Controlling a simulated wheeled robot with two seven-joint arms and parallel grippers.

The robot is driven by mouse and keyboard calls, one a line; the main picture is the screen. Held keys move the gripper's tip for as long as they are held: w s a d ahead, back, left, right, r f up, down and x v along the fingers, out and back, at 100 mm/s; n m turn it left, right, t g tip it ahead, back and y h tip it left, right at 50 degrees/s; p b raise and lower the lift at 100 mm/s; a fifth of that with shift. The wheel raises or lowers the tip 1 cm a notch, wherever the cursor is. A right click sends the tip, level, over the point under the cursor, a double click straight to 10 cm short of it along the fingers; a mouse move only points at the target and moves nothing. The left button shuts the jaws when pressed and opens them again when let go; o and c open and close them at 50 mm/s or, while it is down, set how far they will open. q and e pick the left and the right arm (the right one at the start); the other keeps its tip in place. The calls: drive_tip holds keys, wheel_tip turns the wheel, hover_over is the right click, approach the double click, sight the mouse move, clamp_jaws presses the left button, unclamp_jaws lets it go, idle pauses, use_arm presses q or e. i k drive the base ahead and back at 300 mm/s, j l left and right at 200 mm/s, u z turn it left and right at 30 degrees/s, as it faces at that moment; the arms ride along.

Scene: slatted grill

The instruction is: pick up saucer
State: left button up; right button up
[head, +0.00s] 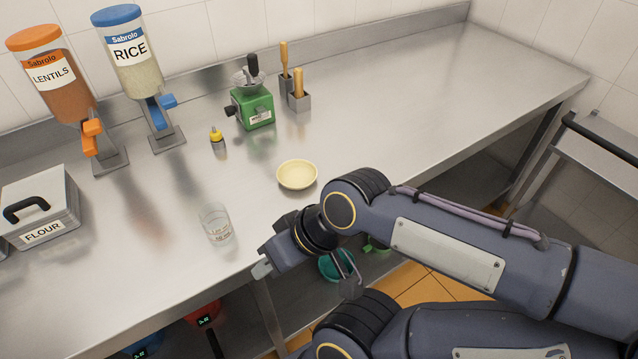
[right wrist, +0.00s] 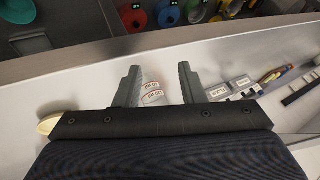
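The saucer (head: 297,174) is a small, pale cream round dish. In the head view it sits upright on the steel counter, just beyond my right wrist, and looks empty. A cream rim at the left edge of the right wrist view looks like the saucer (right wrist: 47,125), partly hidden by my gripper body. My right gripper (right wrist: 158,86) is open, its two fingers apart with nothing held between them. In the head view it is near the counter's front edge, nearer than the saucer and apart from it. My left gripper is not in view.
A clear beaker (head: 216,224) stands left of the saucer. A small yellow-topped bottle (head: 217,139), a green machine (head: 254,107), the lentils dispenser (head: 58,82), the rice dispenser (head: 133,65) and a flour box (head: 40,207) stand farther back or left. The counter's right side (head: 440,90) is clear.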

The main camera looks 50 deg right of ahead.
sight(294, 174)
drive_tip(key=z, duration=1.55)
drive_tip(key=i+l, duration=0.2)
drive_tip(key=l, duration=0.2)
drive_tip(key=i+l+u, duration=0.15)
drive_tip(key=l+u, duration=0.2)
drive_tip(key=i+l+u, duration=0.1)
drive_tip(key=l+u, duration=0.15)
drive_tip(key=u, duration=0.15)
drive_tip(key=l+u, duration=0.35)
drive_tip(key=u, duration=0.95)
drive_tip(key=i+l, duration=0.05)
